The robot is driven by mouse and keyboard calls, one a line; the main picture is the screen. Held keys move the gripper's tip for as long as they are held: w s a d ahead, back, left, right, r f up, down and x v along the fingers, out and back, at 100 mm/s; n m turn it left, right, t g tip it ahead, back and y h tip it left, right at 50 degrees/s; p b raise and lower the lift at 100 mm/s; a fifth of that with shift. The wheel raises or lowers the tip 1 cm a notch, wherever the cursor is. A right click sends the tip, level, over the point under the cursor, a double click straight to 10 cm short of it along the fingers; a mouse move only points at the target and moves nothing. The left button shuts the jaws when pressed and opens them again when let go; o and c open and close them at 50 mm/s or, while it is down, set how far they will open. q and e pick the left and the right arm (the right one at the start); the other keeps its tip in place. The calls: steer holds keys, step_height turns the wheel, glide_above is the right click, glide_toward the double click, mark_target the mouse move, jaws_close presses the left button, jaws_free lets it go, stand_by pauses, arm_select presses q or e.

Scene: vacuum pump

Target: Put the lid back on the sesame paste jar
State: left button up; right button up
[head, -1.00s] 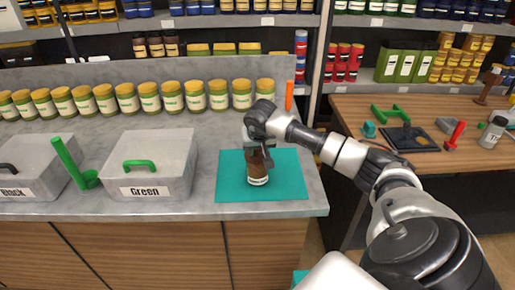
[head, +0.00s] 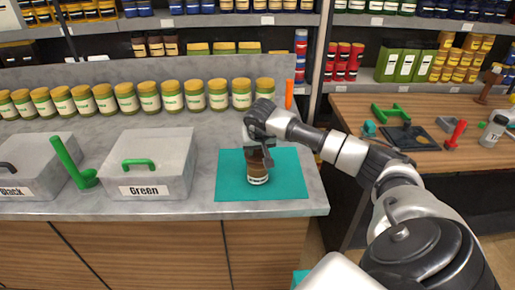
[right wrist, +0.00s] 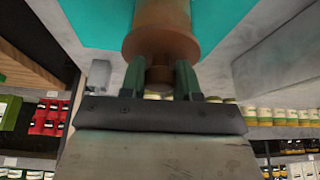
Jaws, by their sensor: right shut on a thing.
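The small brown jar (head: 258,172) with a white label stands upright on the teal mat (head: 230,190) on the grey counter. My right gripper (head: 260,152) is directly above it, pointing down, and covers its top. In the right wrist view, the two green fingers (right wrist: 160,78) are shut on a narrow brown part of the lid (right wrist: 158,73). A wider brown round body (right wrist: 162,35) lies just beyond the fingertips. I cannot tell whether the lid is seated on the jar or slightly above it. My left gripper is not in view.
Several yellow-lidded jars (head: 172,97) line the back of the counter. A wooden table (head: 375,120) with tools is at right. The mat around the jar is clear.

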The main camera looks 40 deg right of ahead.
stand_by(0.3)
steer(key=o, duration=1.5)
steer(key=shift+r+p, duration=2.2)
steer(key=shift+r, duration=1.35)
steer(key=shift+c, duration=0.6)
jaws_close()
steer(key=shift+f, duration=0.25)
